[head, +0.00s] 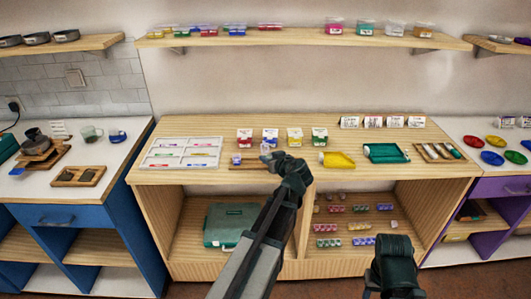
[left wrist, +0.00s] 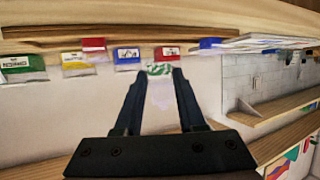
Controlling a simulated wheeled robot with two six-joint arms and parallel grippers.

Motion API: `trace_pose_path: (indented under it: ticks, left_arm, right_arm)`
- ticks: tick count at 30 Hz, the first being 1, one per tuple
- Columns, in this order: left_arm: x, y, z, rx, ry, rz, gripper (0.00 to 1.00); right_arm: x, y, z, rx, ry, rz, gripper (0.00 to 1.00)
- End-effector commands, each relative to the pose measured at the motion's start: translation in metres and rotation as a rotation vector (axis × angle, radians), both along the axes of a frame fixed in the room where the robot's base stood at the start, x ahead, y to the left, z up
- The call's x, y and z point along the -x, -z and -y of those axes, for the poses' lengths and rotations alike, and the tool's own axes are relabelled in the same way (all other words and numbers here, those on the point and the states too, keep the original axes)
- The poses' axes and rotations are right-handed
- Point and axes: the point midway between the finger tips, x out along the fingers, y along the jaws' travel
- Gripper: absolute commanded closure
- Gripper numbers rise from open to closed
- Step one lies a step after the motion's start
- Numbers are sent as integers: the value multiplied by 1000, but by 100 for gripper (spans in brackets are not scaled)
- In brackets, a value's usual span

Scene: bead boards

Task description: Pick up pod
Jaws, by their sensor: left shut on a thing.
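My left gripper (head: 272,159) is above the front middle of the wooden worktop (head: 350,176), in front of a row of small colored boxes. In the left wrist view its fingers (left wrist: 159,74) are shut on a small pod (left wrist: 160,69), green and white at the end, with a pale translucent part between the fingers. In the head view the held pod is too small and covered to make out. A small whitish-purple item (head: 236,159) is on the worktop just left of the gripper. My right arm shows at the lower right; its fingers are not visible.
A red box (head: 244,138), blue box (head: 270,137), yellow box (head: 295,136) and green box (head: 319,137) stand behind the gripper. A divided white tray (head: 183,153) lies left. A yellow scoop-like tray (head: 338,159) and green tray (head: 386,153) lie right. Several pod packs sit on the shelf below.

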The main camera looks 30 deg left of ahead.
Motion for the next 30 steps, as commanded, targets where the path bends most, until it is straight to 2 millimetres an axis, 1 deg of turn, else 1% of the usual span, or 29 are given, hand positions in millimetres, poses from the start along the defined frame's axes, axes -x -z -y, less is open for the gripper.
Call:
trace_pose_path:
  ticks: [1, 3, 9, 12, 18, 23, 30]
  left_arm:
    - [13, -2, 12, 0, 4, -1, 100]
    - [25, -4, 25, -1, 4, 0, 100]
    - [55, -8, 61, -1, 4, 0, 100]
    - [65, -10, 73, -1, 3, 1, 100]
    - [77, -11, 88, 0, 1, 0, 100]
    - [80, -11, 92, -1, 0, 1, 100]
    - [80, -11, 92, -1, 0, 1, 100]
  right_arm:
    - [0, -2, 0, 0, 0, 0, 50]
    - [0, -4, 0, 0, 0, 0, 50]
    - [0, -8, 0, 0, 0, 0, 50]
    - [0, -9, 0, 0, 0, 0, 50]
    - [0, -11, 0, 0, 0, 0, 50]
    - [0, -11, 0, 0, 0, 0, 50]
    - [0, -11, 0, 0, 0, 0, 50]
